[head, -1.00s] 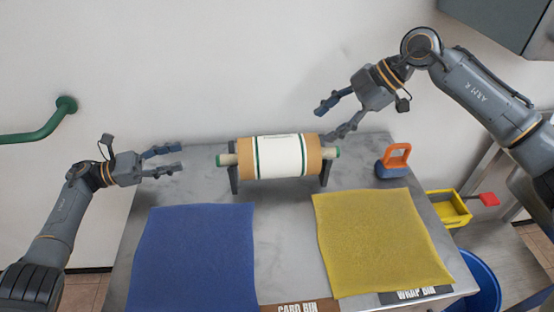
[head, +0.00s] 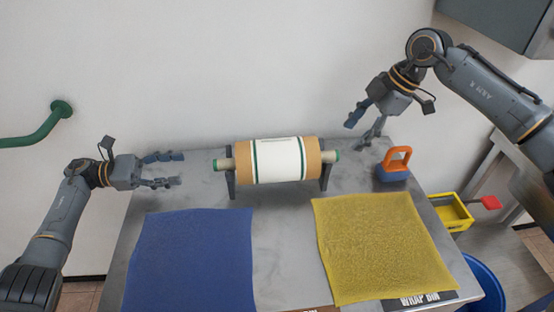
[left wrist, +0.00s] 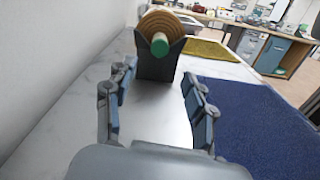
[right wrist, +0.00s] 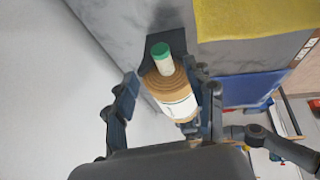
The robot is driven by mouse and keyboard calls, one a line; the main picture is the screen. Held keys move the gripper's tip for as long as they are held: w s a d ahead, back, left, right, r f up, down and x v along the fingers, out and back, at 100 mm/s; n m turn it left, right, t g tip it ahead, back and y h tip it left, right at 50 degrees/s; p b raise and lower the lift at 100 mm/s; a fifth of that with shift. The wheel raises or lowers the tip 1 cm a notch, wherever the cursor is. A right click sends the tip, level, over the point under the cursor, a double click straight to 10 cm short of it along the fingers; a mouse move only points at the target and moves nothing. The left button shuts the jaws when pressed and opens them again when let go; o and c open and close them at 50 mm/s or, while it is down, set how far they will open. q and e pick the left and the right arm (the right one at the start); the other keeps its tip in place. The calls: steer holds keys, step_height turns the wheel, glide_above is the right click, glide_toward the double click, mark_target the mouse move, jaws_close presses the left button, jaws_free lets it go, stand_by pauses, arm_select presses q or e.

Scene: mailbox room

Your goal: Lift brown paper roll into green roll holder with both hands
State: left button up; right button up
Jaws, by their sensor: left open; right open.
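The brown paper roll (head: 313,160), with a white, green-striped band and a green-tipped core, lies level across a dark stand (head: 231,183). The core's ends rest at the stand's two uprights; the stand looks dark grey, not green. My left gripper (head: 182,169) is open and empty, left of the roll and apart from it. In the left wrist view the roll's green end (left wrist: 160,44) and one upright (left wrist: 158,67) show beyond its fingers. My right gripper (head: 357,135) is open and empty, above and right of the roll. The right wrist view shows the roll (right wrist: 180,103) beyond its fingers.
A blue mat (head: 190,260) and a yellow mat (head: 385,245) cover the table's front. An orange-handled blue block (head: 393,168) stands right of the roll. The wall is close behind. A yellow bin (head: 452,212) and blue bucket (head: 482,282) stand off the right side.

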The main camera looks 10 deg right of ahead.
mark_target(335, 155)
arm_select(q)
steer(key=d, duration=0.9)
steer(key=shift+d, duration=0.35)
arm_select(e)
steer(key=x, duration=0.9)
steer(key=shift+a+f, duration=0.15)
steer(key=shift+f, duration=0.15)
arm_select(q)
jaws_close()
arm_select(e)
jaws_close()
arm_select(q)
steer(key=shift+r, duration=0.1)
arm_select(e)
steer(key=shift+r, duration=0.1)
